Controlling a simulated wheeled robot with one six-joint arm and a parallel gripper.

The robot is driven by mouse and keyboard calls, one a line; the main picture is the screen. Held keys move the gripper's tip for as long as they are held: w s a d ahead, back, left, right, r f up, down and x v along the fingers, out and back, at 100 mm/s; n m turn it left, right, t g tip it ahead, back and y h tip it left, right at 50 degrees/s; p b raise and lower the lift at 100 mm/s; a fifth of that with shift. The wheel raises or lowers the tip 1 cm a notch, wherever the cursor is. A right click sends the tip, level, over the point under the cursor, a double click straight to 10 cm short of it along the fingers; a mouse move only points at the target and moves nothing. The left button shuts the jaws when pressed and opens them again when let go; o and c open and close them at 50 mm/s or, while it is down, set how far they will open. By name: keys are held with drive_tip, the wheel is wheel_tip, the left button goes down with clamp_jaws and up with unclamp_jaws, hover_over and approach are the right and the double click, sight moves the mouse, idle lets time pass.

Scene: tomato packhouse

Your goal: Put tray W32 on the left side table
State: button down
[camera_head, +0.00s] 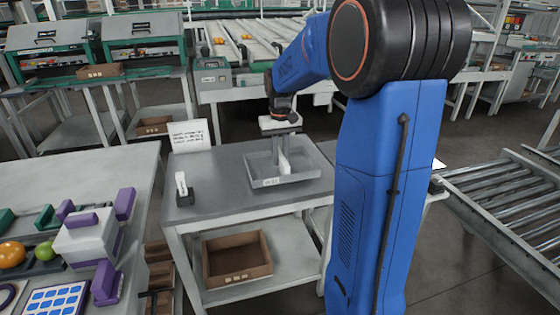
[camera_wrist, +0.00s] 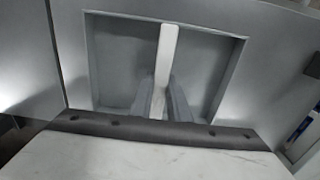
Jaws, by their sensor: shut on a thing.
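A grey shallow tray (camera_head: 310,174) is on or just above the grey table (camera_head: 225,200) in the middle of the head view; I cannot tell if it touches the top. Its front carries a white label too small to read surely. A white upright handle (camera_head: 284,163) stands in the tray's middle. My gripper (camera_head: 283,150) is above the tray, shut on this handle. The wrist view shows my gripper's two fingers (camera_wrist: 160,100) closed on the white handle (camera_wrist: 166,55), with the empty tray (camera_wrist: 215,70) around them.
A small black stand (camera_head: 184,198) with a white piece and a white sign (camera_head: 189,137) are on the same table. A brown crate (camera_head: 237,260) lies on the lower shelf. Another table (camera_head: 90,170) at left holds tomatoes and purple-and-white items; its rear part is clear. Roller conveyors (camera_head: 510,205) are at right.

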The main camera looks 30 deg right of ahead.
drive_tip(key=shift+f, duration=0.7)
drive_tip(key=c, duration=1.7)
unclamp_jaws()
drive_tip(key=shift+f, duration=0.15)
